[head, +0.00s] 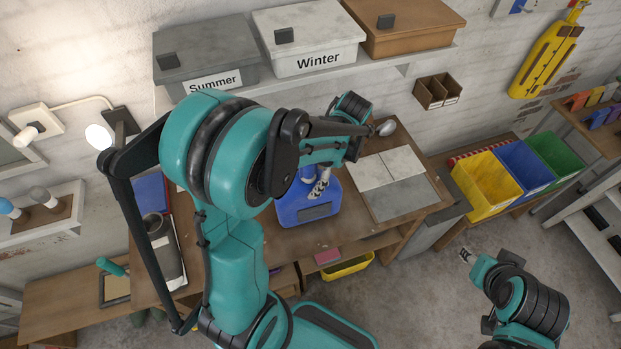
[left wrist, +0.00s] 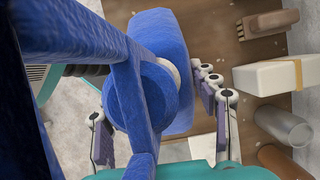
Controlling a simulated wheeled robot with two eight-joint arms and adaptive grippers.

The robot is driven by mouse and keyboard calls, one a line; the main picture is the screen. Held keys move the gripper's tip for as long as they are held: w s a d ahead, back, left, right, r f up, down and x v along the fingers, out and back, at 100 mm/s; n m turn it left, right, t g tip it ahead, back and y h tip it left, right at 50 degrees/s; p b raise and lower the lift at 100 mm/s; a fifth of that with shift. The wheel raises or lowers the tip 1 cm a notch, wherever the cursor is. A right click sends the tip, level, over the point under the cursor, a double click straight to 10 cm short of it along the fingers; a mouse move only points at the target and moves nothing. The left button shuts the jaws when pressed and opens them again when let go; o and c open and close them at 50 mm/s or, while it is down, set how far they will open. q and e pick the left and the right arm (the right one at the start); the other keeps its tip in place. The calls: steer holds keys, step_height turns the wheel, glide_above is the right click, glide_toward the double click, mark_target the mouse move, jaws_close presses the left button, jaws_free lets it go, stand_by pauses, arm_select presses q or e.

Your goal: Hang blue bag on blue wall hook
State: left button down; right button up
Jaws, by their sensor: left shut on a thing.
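The blue bag (head: 308,212) is upright at the workbench, below the wall shelf, partly behind my left arm. My left gripper (head: 322,184) is shut on the top part of the bag. In the left wrist view the bag (left wrist: 160,60) fills the left and middle, its straps close to the camera, between the fingers of the gripper (left wrist: 165,125). A white wall plate with a blue part (head: 518,5), possibly the blue hook, is cut by the top edge. My right gripper (head: 466,256) is at lower right, empty, over the floor; its finger gap is too small to judge.
A yellow bag (head: 543,62) hangs on the wall at upper right. Boxes marked Summer (head: 207,62) and Winter (head: 307,40) stand on the shelf (head: 415,62) above the bench. Yellow (head: 487,183), blue and green bins stand at right. Open floor lies at lower right.

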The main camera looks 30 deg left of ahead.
arm_select(q)
steer(key=shift+c, duration=2.3)
jaws_free()
steer(key=shift+f, duration=0.15)
steer(key=v, duration=0.4)
steer(key=p+v, duration=0.1)
steer(key=v, duration=0.3)
steer(key=shift+w+f, duration=0.1)
steer(key=shift+w, duration=0.1)
steer(key=shift+p, duration=0.3)
